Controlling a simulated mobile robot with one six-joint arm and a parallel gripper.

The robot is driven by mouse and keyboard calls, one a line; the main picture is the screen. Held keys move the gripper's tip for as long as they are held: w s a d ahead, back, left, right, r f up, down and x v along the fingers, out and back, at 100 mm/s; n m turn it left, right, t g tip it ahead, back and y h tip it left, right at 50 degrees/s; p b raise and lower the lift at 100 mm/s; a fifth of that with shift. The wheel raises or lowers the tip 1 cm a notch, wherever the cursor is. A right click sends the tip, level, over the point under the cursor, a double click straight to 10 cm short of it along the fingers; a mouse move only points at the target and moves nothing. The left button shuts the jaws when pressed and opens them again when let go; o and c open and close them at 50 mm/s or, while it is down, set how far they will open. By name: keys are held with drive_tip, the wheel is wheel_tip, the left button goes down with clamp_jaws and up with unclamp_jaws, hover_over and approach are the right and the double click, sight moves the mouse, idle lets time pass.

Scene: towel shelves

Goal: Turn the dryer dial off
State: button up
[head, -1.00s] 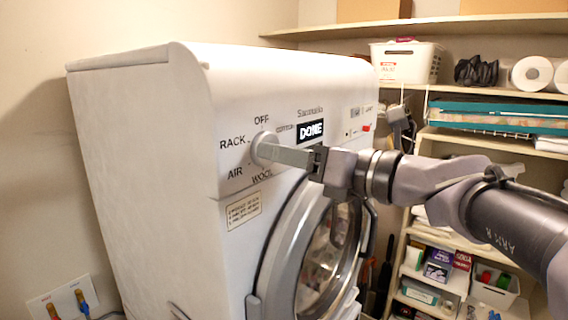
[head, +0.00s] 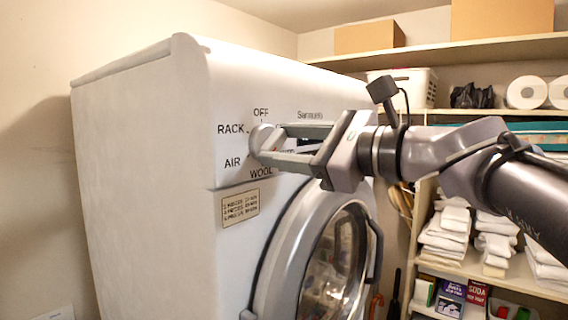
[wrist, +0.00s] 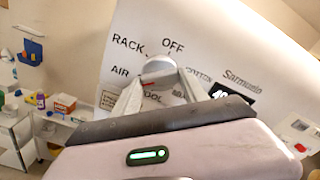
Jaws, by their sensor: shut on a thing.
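The dryer (head: 140,160) is a white machine with a round glass door. Its round, light grey dial (head: 261,136) is on the front panel, ringed by the labels OFF above, RACK and AIR at left, and WOOL below. The dial (wrist: 160,66) also shows in the wrist view, with a red mark near its lower edge. The dark display (wrist: 220,91) is partly hidden by a finger.
Shelves at right hold folded white towels (head: 445,230), paper rolls (head: 527,92), a white basket (head: 408,87) and cardboard boxes (head: 500,18). The dryer door (head: 330,265) is below my gripper. A wall stands close at the left.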

drive_tip(key=n+b, duration=0.1)
drive_tip(key=n, duration=0.1)
drive_tip(key=n+b, duration=0.1)
drive_tip(key=b, duration=0.1)
drive_tip(key=n+b, duration=0.1)
drive_tip(key=n, duration=0.1)
drive_tip(key=shift+f+n, duration=0.25)
drive_tip(key=shift+n, duration=0.05)
drive_tip(key=n+b, duration=0.4)
drive_tip(key=n, duration=0.1)
drive_tip(key=n+b, duration=0.2)
drive_tip(key=n, duration=0.3)
drive_tip(key=shift+r+n+b, duration=0.1)
drive_tip(key=shift+n+b, duration=0.2)
drive_tip(key=shift+n, duration=0.1)
drive_tip(key=n+b, duration=0.2)
drive_tip(key=n, duration=0.4)
drive_tip(key=n+b, duration=0.1)
drive_tip(key=n, duration=0.5)
drive_tip(key=shift+n+b, duration=0.3)
drive_tip(key=shift+b, duration=0.1)
drive_tip(key=n, duration=0.5)
drive_tip(key=shift+b, duration=0.4)
drive_tip(key=n, duration=0.7)
drive_tip(key=shift+r+b, duration=0.1)
drive_tip(key=shift+b, duration=0.2)
drive_tip(key=n, duration=0.5)
drive_tip(key=shift+n, duration=0.3)
